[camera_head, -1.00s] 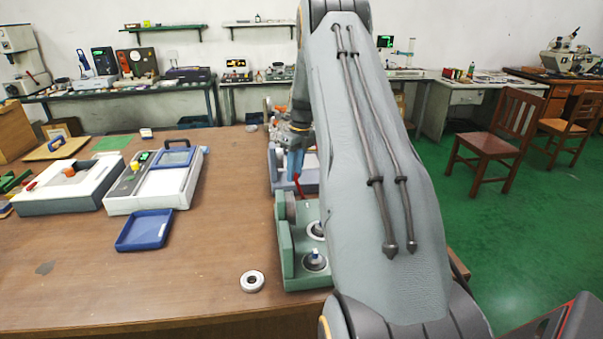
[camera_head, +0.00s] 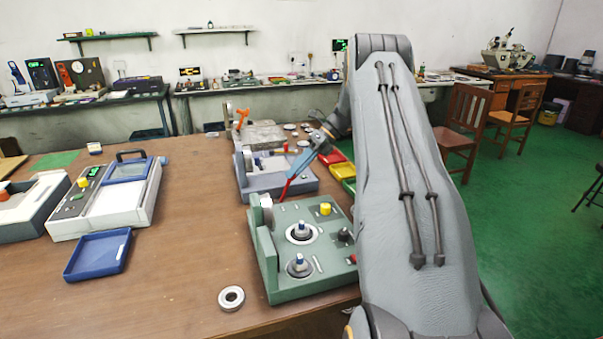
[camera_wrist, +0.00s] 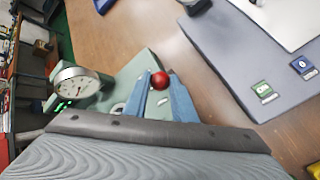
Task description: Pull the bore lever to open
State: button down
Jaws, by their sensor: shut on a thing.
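The red bore lever (camera_head: 286,189) rises at the back left of the green bearing fixture (camera_head: 290,282) and leans to the right in the head view. My gripper (camera_head: 297,171) reaches its top end from the upper right with its blue fingers. In the wrist view a red ball knob (camera_wrist: 160,79) sits at the tips of the two blue fingers of my gripper (camera_wrist: 160,90). The gripper is shut on the lever. The lever's lower end is small and hard to make out.
A dial gauge (camera_wrist: 77,84) stands beside the fingers. The green fixture carries two blue-tipped posts and a yellow knob (camera_head: 325,209). A grey-blue fixture (camera_head: 262,181) is behind. A loose bearing ring (camera_head: 231,298) and a blue tray (camera_head: 97,256) lie left; table between is clear.

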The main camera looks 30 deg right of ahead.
jog(key=shift+s+d+f, duration=0.15)
jog(key=shift+d+f, duration=0.2)
jog(key=shift+d, duration=0.25)
jog(key=c, duration=1.5)
grip_release()
jog(key=shift+d+f, duration=0.1)
jog(key=shift+d, duration=0.05)
jog(key=shift+r, duration=0.2)
jog(key=b+v, duration=0.2)
jog(key=v, duration=0.5)
jog(key=shift+d+r+b, duration=0.1)
jog(key=shift+r+b, duration=0.05)
jog(key=shift+b, duration=0.15)
